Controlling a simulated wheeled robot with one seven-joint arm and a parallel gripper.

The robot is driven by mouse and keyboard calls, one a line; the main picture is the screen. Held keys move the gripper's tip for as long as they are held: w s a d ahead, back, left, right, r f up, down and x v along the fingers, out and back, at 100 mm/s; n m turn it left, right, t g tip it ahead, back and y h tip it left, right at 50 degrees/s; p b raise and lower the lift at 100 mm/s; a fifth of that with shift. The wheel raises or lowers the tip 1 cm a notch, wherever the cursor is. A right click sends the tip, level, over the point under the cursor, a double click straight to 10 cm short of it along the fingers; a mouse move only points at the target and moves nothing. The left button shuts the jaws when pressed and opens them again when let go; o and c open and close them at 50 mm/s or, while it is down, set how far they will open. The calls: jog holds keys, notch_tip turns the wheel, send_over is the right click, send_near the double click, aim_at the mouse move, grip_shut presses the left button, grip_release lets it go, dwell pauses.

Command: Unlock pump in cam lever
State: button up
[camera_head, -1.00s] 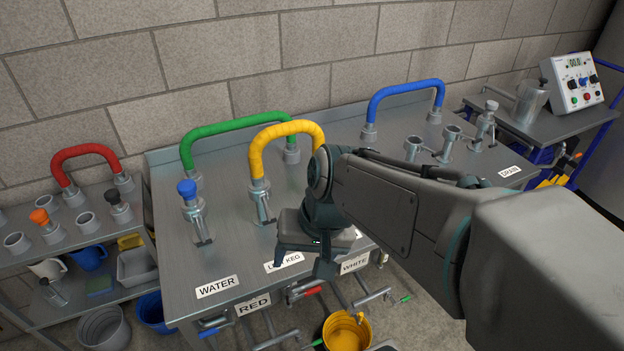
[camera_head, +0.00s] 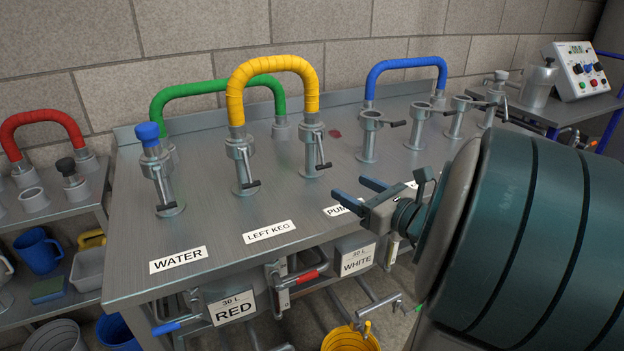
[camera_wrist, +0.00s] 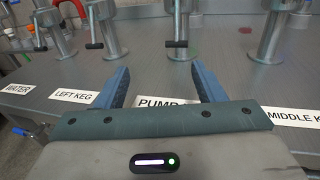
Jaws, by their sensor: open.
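The pump in port (camera_head: 311,163) is a steel post behind a partly hidden label reading "PUM" (camera_head: 337,210). One end of the yellow hose (camera_head: 272,66) sits in its top. Its cam lever (camera_head: 321,152) hangs down along the post, with a black tip. In the wrist view the lever's black tip (camera_wrist: 176,44) shows ahead, just right of centre between the fingers. My gripper (camera_head: 362,191) is open and empty, in front and to the right of the post, apart from the lever. Its two blue fingers also show in the wrist view (camera_wrist: 160,70).
The left keg port (camera_head: 243,170), holding the hose's other end, stands close on the left. The water port (camera_head: 160,180) has a blue cap. The green hose (camera_head: 215,88) arches behind. Empty ports (camera_head: 368,140) stand to the right. The bench front (camera_head: 215,235) is clear.

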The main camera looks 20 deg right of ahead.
aim_at(324, 162)
jog(key=shift+d+f+m+t+h, duration=0.2)
jog(key=shift+d+m+h, duration=0.15)
jog(key=shift+d, duration=0.2)
jog(key=shift+d+f+m+t+h, duration=0.2)
jog(key=shift+d+m+h, duration=0.15)
jog(key=shift+d, duration=0.15)
jog(key=b+x, duration=0.2)
jog(key=x, duration=1.1)
jog(key=shift+w+a+r+b, duration=0.1)
jog(key=shift+w+b, duration=0.25)
jog(key=c, duration=1.3)
jog(key=shift+r, duration=0.15)
jog(key=shift+s+p, duration=0.1)
jog(key=shift+p, duration=0.3)
